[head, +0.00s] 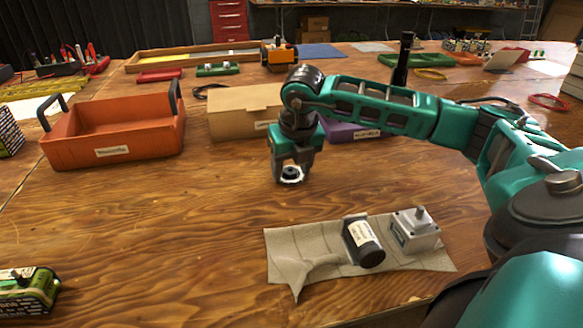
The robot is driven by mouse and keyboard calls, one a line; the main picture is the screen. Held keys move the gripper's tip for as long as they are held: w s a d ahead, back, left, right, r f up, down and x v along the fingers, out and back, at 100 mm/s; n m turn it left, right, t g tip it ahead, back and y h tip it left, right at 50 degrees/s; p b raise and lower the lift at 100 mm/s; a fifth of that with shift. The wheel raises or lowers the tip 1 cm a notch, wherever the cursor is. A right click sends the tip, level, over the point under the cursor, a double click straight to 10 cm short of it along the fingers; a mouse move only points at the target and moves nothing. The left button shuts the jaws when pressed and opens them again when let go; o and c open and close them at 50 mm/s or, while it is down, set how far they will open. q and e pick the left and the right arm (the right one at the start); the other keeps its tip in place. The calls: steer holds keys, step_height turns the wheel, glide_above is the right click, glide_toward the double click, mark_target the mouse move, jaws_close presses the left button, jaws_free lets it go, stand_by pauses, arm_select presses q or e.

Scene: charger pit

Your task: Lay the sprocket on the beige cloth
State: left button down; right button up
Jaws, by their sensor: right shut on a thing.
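My right gripper (291,172) points down over the middle of the wooden table. It is shut on the sprocket (290,175), a small toothed metal ring with a dark centre, partly hidden by the fingers. The beige cloth (305,250) lies on the near part of the table, nearer to me than the gripper, with creases at its left end. A dark cylinder with a white label (363,241) and a grey motor-like block (414,230) lie on the cloth's middle and right. The cloth's left part is bare. My left gripper does not show.
An orange tote (115,140) stands at the left and a cardboard box (238,112) behind the gripper. A purple box (350,132) is partly hidden by my right arm. A green-and-black pack (28,290) sits near left.

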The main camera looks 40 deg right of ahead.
steer(key=o, duration=0.6)
steer(key=shift+f, duration=0.15)
steer(key=o, duration=0.5)
